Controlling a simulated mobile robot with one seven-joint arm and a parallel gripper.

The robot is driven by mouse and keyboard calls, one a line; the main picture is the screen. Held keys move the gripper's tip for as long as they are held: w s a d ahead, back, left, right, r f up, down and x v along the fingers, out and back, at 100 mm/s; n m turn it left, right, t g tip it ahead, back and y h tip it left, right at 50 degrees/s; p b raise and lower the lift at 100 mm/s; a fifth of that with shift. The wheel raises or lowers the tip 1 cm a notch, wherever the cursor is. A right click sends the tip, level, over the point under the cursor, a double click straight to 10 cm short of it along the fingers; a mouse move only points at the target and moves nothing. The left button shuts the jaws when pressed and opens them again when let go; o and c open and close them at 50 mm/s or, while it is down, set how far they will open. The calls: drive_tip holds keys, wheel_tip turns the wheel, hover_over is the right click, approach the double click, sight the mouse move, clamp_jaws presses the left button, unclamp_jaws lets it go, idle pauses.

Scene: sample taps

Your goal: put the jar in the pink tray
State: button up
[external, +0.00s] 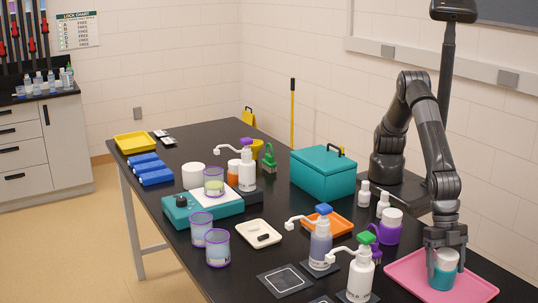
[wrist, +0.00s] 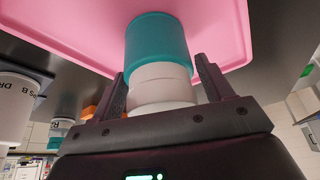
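The jar (external: 442,278) has a teal body and a white upper part, and it is upright over the pink tray (external: 404,267) at the lower right. In the wrist view the jar (wrist: 158,45) is between my fingers, with its teal end toward the pink tray (wrist: 85,25). My gripper (external: 446,252) points down over the tray. In the wrist view my gripper (wrist: 162,85) has a finger close against each side of the jar's white part. The jar's base looks at or very near the tray floor; exact contact is hard to tell.
A purple jar with a white lid (external: 388,228) stands just behind the tray. Pump bottles with green (external: 361,271) and blue (external: 321,244) tops stand to its left. A teal box (external: 323,172) and an orange tray (external: 327,222) are farther back. The pink tray's right part is bare.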

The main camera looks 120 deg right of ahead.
drive_tip(key=shift+o, duration=1.1)
